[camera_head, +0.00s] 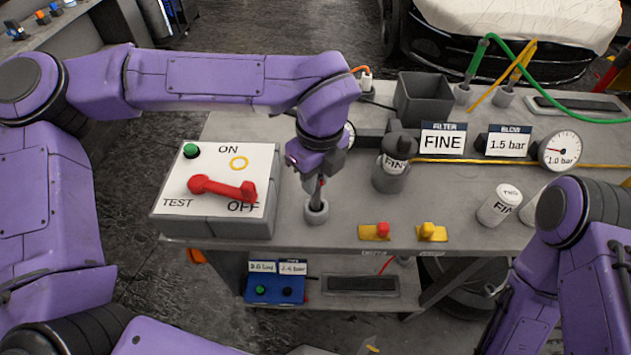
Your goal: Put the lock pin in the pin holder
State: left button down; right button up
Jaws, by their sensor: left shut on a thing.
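My left gripper (319,180) points down over the front part of the grey bench, just right of the switch box. The fingers hide most of the pin. A small grey cup, apparently the pin holder (317,212), stands directly below. The pin's lower end is at or just above the cup's mouth; I cannot tell whether it is inside. My right arm comes in at the right edge, and its gripper is out of view.
The switch box (215,228), with a red lever (222,188) lying toward OFF, stands close left. A dark filter bottle (392,170) is close right. Red (382,230) and yellow (430,231) small parts sit at the front edge.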

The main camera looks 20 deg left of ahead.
pick_arm(q)
jog(key=shift+f, duration=1.55)
jog(key=shift+f, duration=0.2)
jog(key=c, duration=1)
grip_release()
jog(key=r, duration=0.8)
jog(key=d+r+b, duration=0.1)
jog(key=r, duration=0.3)
jog(key=shift+s+r, duration=0.25)
jog(key=shift+a, duration=0.1)
